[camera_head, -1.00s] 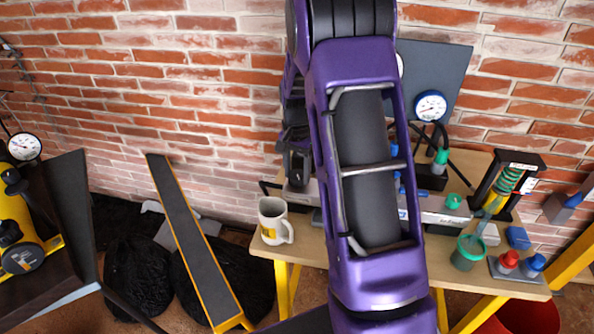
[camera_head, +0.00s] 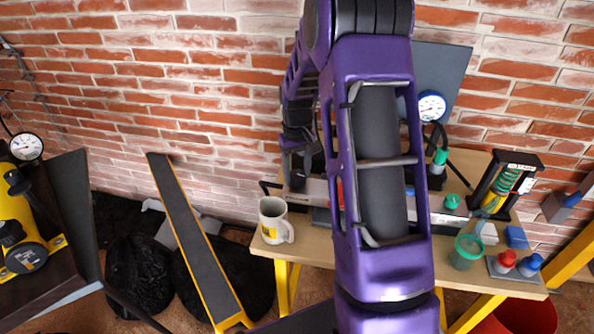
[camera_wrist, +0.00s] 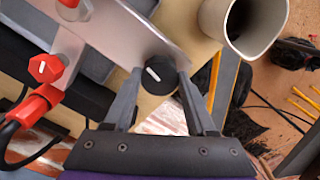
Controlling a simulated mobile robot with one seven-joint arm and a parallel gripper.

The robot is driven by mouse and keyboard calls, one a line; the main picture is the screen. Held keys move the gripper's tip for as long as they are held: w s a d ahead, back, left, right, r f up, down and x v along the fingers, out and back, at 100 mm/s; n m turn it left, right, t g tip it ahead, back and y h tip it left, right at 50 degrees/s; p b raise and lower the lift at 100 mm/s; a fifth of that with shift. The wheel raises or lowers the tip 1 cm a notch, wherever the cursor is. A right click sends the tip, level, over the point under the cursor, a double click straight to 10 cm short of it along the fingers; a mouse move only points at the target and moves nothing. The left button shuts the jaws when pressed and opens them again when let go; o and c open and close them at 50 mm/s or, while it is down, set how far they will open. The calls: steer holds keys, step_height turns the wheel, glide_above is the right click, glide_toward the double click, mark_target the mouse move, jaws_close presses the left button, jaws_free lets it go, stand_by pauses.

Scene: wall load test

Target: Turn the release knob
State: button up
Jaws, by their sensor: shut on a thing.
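The release knob (camera_wrist: 160,75) is a round black knob with a white mark on its face, set against a grey metal plate (camera_wrist: 118,32) in the wrist view. My gripper (camera_wrist: 160,80) is shut on the knob, with one finger on each side of it. In the head view my purple arm covers much of the bench's middle. The knob cannot be made out there.
Red fittings (camera_wrist: 45,68) and a black hose sit left of the knob in the wrist view. A mug (camera_head: 273,222) stands at the bench's (camera_head: 318,250) left end. A gauge (camera_head: 432,107), green cup (camera_head: 465,252) and red and blue caps are to the right.

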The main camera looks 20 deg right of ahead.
mark_target(297, 174)
steer(key=shift+n, duration=1)
steer(key=o, duration=1.4)
steer(key=shift+c, duration=0.2)
step_height(297, 174, up, 18)
steer(key=p, duration=0.2)
steer(key=shift+f, duration=0.25)
